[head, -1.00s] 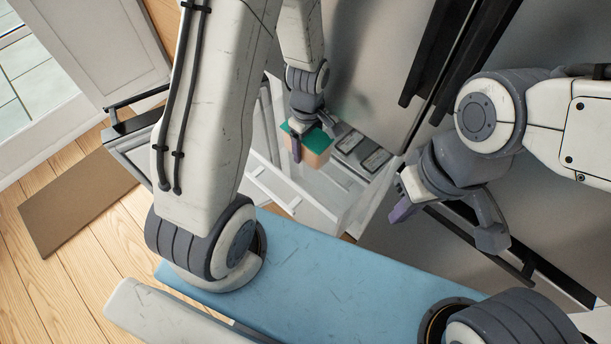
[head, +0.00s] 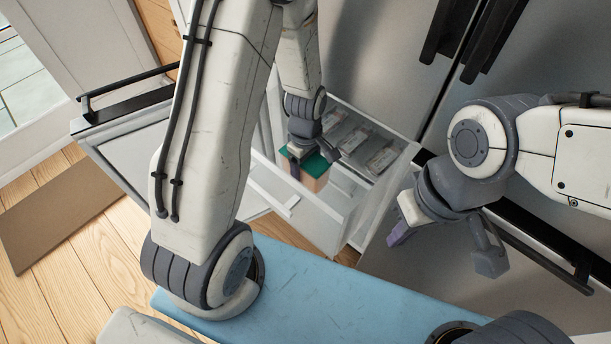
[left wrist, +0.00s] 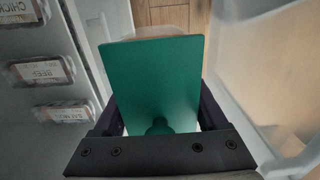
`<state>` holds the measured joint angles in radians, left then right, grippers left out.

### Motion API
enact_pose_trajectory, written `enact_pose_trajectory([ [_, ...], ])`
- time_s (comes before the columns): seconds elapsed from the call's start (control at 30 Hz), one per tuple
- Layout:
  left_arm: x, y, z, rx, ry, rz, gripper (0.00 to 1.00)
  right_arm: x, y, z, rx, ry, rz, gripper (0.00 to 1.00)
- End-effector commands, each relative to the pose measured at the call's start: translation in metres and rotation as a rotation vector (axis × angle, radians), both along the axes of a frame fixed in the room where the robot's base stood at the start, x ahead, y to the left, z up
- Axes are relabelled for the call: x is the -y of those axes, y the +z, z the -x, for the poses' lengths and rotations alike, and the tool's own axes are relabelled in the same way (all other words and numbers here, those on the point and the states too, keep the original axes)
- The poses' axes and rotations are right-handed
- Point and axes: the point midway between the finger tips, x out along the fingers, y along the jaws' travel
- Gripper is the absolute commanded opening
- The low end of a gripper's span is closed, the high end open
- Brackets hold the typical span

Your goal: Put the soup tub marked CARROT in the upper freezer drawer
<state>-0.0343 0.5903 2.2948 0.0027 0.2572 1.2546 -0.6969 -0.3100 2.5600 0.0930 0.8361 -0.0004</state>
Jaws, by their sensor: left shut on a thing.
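My left gripper (head: 312,160) is shut on a soup tub (head: 316,181) with a green lid and a tan body. The lid (left wrist: 155,82) fills the middle of the left wrist view, with the fingers on both its sides. I see no marking on the tub, so I cannot read CARROT. A white freezer drawer (head: 342,226) is pulled out. The tub is at its opening, on the left of the packs; I cannot tell whether it touches the drawer floor. My right gripper (head: 445,248) is open and empty, in front of the steel front right of the drawer.
Labelled packs lie in the drawer: CHICKEN (left wrist: 15,10), BEEF (left wrist: 42,70) and a third (left wrist: 65,112) I cannot read surely. Another open door or drawer with a black handle (head: 128,82) stands at left. A brown mat (head: 50,220) lies on the floor.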

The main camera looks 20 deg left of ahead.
Motion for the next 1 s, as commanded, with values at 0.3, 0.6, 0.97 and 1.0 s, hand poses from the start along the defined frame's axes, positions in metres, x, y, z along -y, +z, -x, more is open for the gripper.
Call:
enact_pose_trajectory([
  [0.3,0.0,-0.005,-0.001,0.002,0.0,0.0,0.26,0.0,-0.005,0.0,0.0,0.0,0.0,0.0],
  [0.6,0.0,-0.014,-0.001,0.001,-0.001,0.0,0.26,0.0,-0.01,0.0,0.0,0.0,0.0,0.0],
  [0.97,0.0,-0.017,0.0,0.001,-0.001,0.0,1.0,0.0,-0.011,0.0,0.0,0.0,0.0,0.0],
  [1.0,0.0,-0.017,0.0,0.001,0.0,0.0,1.0,0.0,-0.011,0.0,0.0,0.0,0.0,0.0],
])
